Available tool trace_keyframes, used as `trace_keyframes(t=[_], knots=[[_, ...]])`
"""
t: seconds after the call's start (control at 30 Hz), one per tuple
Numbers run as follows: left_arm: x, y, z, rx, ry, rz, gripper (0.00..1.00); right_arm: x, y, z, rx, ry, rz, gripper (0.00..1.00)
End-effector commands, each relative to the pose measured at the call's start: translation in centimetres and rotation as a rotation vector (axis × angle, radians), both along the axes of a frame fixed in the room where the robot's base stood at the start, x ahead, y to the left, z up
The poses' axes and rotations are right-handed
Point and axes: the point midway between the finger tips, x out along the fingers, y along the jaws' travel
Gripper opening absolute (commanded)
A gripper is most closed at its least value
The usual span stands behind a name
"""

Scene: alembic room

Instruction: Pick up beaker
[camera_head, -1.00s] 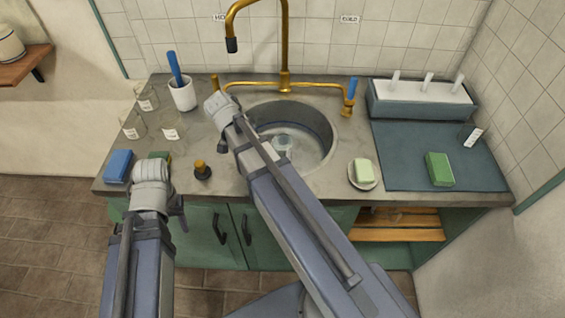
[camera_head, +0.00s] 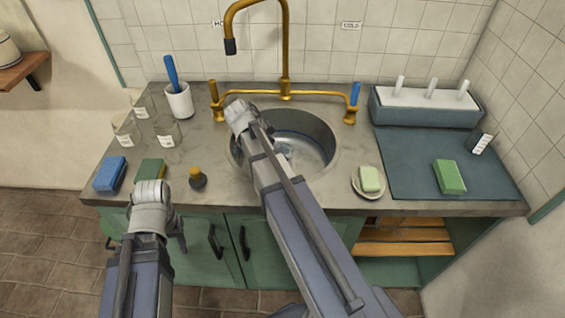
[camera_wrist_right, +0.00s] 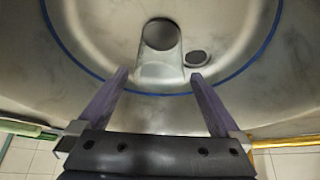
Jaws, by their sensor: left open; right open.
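In the head view the right fingers are hidden by the wrist. My left gripper (camera_head: 178,230) hangs in front of the counter's front edge, mostly hidden by its wrist, and is open.
Several labelled glasses, one of them here (camera_head: 166,135), stand on the left counter beside a white cup (camera_head: 179,101). A blue sponge (camera_head: 110,173) and a dropper bottle (camera_head: 197,179) are near the front. A brass faucet (camera_head: 286,60) rises behind the sink (camera_head: 325,130).

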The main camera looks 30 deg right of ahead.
Motion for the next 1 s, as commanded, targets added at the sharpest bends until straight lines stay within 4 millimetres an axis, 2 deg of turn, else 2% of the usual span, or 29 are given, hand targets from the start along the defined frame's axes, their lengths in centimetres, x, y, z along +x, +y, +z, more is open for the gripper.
trace_keyframes(t=[0.4,0.73,1.0], knots=[[0.0,0.0,-4.2,0.000,0.000,-0.001,0.50,0.0,-2.1,-4.2,0.000,0.000,-0.001,1.00],[0.0,0.0,-4.4,0.000,0.000,-0.001,0.50,0.0,-2.6,-4.4,0.000,0.000,0.001,1.00],[0.0,0.0,-4.4,0.000,0.000,-0.001,0.50,0.0,-2.5,-4.4,0.000,0.000,0.001,0.70]])
